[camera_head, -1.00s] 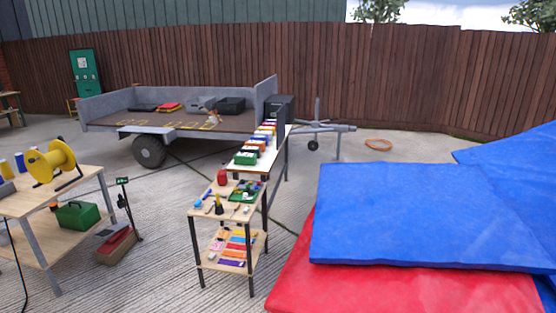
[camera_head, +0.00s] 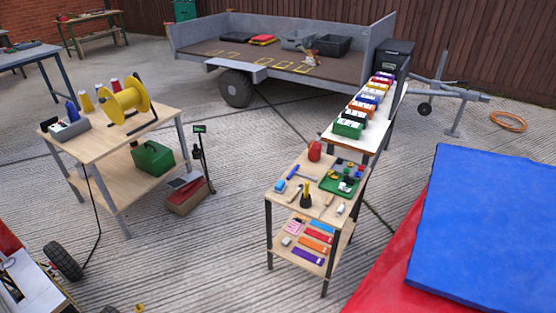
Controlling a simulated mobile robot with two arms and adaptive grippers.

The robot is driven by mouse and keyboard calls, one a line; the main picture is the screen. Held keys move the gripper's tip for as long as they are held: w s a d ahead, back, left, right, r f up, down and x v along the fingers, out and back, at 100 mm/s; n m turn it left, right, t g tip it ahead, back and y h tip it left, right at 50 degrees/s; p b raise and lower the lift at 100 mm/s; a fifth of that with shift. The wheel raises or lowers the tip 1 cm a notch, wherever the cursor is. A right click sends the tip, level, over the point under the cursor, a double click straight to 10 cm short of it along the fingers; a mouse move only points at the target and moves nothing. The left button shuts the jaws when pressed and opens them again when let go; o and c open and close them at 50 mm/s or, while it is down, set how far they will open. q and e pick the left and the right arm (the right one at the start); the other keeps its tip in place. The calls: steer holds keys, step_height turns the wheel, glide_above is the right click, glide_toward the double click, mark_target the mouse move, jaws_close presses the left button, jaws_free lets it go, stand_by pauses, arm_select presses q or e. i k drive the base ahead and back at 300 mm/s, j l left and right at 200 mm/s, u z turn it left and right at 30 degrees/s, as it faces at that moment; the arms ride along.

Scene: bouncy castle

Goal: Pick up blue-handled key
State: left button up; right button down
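No key can be made out for certain at this distance. A small wooden two-level table (camera_head: 284,207) stands right of centre with many small items on top. Among them are a slim blue item (camera_head: 293,172) near the back left and a light blue block (camera_head: 280,186) near the left edge. I cannot tell whether either is the blue-handled key. Neither of my grippers is in view.
A workbench (camera_head: 80,152) with a yellow reel (camera_head: 124,98) stands left. A trailer (camera_head: 190,47) is behind, with a narrow table of colourful boxes (camera_head: 348,128) at right. Blue and red mats (camera_head: 492,225) fill the right. Concrete floor between the tables is open.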

mark_target(314, 178)
steer(key=i+j+z, duration=0.7)
steer(key=i, duration=0.2)
steer(key=i+j+z, duration=0.35)
steer(key=j, duration=0.15)
